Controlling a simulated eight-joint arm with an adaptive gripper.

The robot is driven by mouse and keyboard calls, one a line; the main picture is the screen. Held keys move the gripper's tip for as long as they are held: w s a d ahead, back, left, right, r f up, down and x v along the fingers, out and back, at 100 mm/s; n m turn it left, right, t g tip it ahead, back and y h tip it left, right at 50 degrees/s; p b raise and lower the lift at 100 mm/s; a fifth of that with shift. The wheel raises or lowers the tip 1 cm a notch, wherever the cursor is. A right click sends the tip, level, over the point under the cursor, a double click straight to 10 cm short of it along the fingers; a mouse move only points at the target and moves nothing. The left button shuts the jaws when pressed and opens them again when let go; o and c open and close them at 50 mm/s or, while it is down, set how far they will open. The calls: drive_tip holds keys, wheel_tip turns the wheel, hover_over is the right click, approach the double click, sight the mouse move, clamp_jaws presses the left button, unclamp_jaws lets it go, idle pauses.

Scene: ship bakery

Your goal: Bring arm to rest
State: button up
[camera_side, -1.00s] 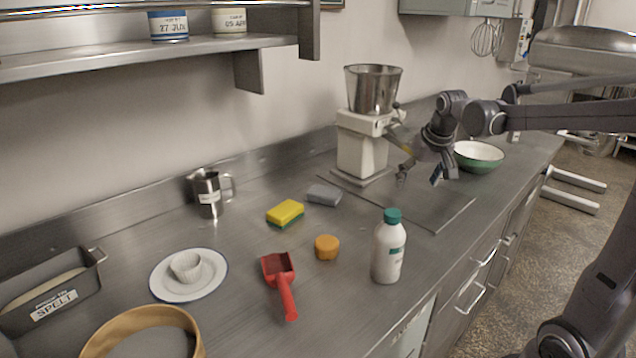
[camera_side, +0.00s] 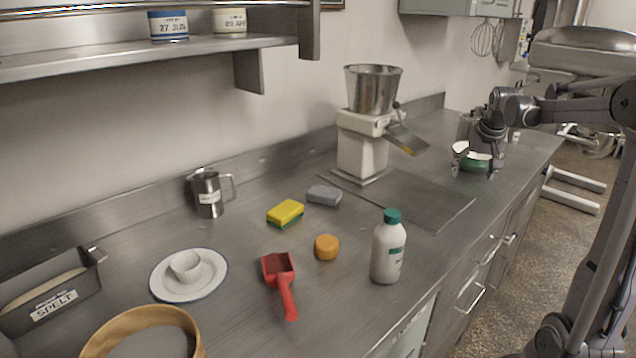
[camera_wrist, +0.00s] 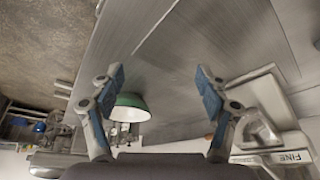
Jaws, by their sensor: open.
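My gripper (camera_side: 476,166) is open and empty, at the right part of the counter, in front of the green-and-white bowl (camera_side: 474,162) in the side view. The bowl (camera_wrist: 130,108) shows there beside the left finger. My gripper hides part of the bowl in the side view. I cannot tell how high the gripper is above the counter.
A white machine with a steel hopper (camera_side: 373,90) stands left of my gripper. The counter's front edge drops to the floor.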

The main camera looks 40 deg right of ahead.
drive_tip(key=shift+s+d+m, duration=0.5)
drive_tip(key=shift+s+d, duration=0.75)
drive_tip(key=shift+d, duration=0.25)
drive_tip(key=w+a+n, duration=0.2)
drive_tip(key=w+a, duration=0.2)
drive_tip(key=a, duration=0.3)
drive_tip(key=w+a+n+t, duration=0.1)
drive_tip(key=w+a+n, duration=0.1)
drive_tip(key=w+a, duration=0.3)
drive_tip(key=shift+a+y, duration=0.4)
drive_tip(key=shift+a, duration=1.1)
drive_tip(key=shift+w, duration=0.1)
